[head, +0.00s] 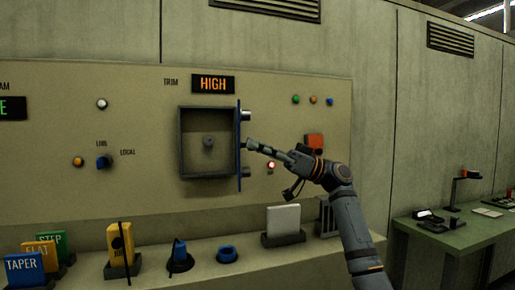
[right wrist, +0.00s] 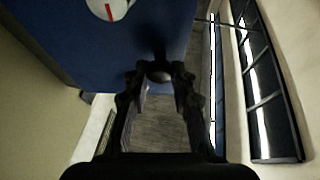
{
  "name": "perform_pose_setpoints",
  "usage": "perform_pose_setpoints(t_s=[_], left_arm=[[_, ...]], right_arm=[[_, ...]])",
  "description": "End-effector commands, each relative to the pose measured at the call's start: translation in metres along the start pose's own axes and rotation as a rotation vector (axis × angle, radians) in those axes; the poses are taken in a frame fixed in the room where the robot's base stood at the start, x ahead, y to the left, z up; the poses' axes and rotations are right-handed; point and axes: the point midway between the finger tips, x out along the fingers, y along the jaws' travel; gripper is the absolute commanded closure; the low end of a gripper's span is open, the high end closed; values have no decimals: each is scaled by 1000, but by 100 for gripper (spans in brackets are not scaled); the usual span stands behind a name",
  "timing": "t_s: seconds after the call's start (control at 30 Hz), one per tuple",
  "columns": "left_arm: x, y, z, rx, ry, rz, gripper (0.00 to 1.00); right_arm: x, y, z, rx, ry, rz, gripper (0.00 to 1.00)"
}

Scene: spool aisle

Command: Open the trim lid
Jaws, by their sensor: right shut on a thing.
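The trim lid (head: 239,172) is a blue panel seen nearly edge-on in the head view. It stands out from the right side of a dark open box (head: 181,145) under the TRIM label. A small grey knob (head: 208,141) shows inside the box. My right gripper (head: 248,144) is at the lid's outer face. In the right wrist view the blue lid (right wrist: 120,45) fills the upper left, and the gripper's fingers (right wrist: 158,78) are shut on a dark rounded handle (right wrist: 158,66). My left gripper is out of view.
A red-orange square (head: 314,141) and a lit red button (head: 271,165) are near my right gripper. Blocks and controls, including a white plate (head: 283,219), line the ledge below. A green table (head: 455,238) stands at right.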

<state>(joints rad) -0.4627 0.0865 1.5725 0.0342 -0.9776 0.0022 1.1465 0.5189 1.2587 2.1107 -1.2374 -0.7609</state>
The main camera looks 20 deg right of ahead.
Motion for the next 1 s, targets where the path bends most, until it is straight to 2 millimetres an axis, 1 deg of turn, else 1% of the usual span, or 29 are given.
perform_pose_setpoints(t_s=[0.17,0.2,0.33,0.37,0.6,0.7,0.77,0.87,1.0], left_arm=[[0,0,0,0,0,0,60],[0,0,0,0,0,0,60],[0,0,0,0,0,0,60],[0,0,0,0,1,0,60],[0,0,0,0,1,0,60],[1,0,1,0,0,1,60],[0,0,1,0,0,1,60],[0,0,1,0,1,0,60],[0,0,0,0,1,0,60]], right_arm=[[0,0,2,2,-4,-2,100],[0,0,2,2,-4,-1,72],[0,0,1,1,-3,-1,55],[0,0,1,1,-3,0,53],[0,0,1,0,-2,0,53],[-6,0,1,0,-2,2,53],[-14,1,1,1,-3,5,53],[-37,1,1,1,-5,6,53],[-72,1,1,2,-5,6,53]])
